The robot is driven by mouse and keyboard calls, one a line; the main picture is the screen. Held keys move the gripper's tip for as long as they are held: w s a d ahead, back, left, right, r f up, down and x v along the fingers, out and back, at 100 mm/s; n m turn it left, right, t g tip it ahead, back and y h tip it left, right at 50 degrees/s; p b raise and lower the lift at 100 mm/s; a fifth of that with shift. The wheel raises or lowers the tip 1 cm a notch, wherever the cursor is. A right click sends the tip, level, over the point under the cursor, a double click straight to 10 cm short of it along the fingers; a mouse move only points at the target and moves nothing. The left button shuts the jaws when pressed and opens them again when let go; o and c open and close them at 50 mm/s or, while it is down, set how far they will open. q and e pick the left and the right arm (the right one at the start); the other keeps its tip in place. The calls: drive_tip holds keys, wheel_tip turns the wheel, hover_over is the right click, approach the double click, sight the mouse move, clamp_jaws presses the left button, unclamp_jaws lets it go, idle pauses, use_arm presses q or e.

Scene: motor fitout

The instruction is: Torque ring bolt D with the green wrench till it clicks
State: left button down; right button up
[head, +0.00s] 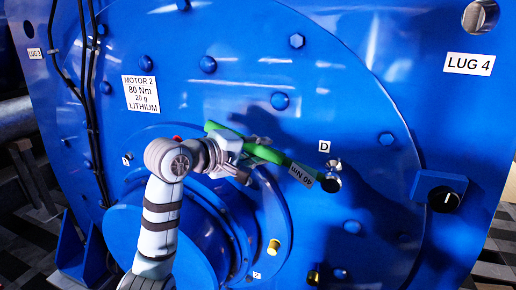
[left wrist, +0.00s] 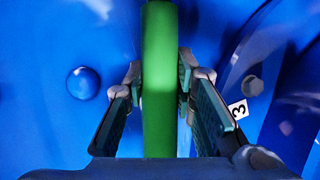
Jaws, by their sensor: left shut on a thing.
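The green wrench (head: 264,153) lies across the blue motor face in the head view, sloping down to the right. A dark tag on it reads 40 Nm (head: 302,175). Its metal head (head: 331,182) is just below the label D (head: 324,146). Bolt D itself cannot be made out; I cannot tell whether the head is seated on it. My left gripper (head: 228,152) is shut on the wrench's handle. In the left wrist view the green handle (left wrist: 159,80) runs between both fingers of my left gripper (left wrist: 158,92). My right gripper is not in view.
The motor plate (head: 141,94) reads 80 Nm. Several blue bolts, such as one above the wrench (head: 279,101), stand out from the face. A round hub (head: 200,235) bulges below my gripper. Black cables (head: 91,110) run down the left. A black knob (head: 445,200) is at right.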

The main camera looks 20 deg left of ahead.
use_arm(q)
drive_tip(key=shift+d+r+m+p, duration=0.25)
drive_tip(key=shift+r+m+p, duration=0.05)
drive_tip(key=shift+r+p, duration=0.5)
drive_tip(key=shift+r+p, duration=0.2)
drive_tip(key=shift+p, duration=0.2)
drive_tip(key=shift+d+r+m+y+p, duration=0.5)
drive_tip(key=shift+r+p, duration=0.35)
drive_tip(key=shift+p, duration=0.4)
drive_tip(key=shift+f, duration=0.1)
drive_tip(key=f+b, duration=0.2)
drive_tip(key=b, duration=0.1)
drive_tip(key=shift+a+n, duration=0.4)
drive_tip(key=shift+a+f+h+b, duration=0.25)
drive_tip(key=shift+f+h+b, duration=0.05)
drive_tip(key=shift+f+b, duration=0.1)
drive_tip(key=shift+a+f+n+b, duration=0.1)
drive_tip(key=shift+f+n+b, duration=0.3)
drive_tip(key=shift+f+b, duration=0.45)
drive_tip(key=shift+a+f+n+h+b, duration=0.1)
drive_tip(key=shift+a+n+h+b, duration=0.2)
drive_tip(key=shift+b, duration=0.35)
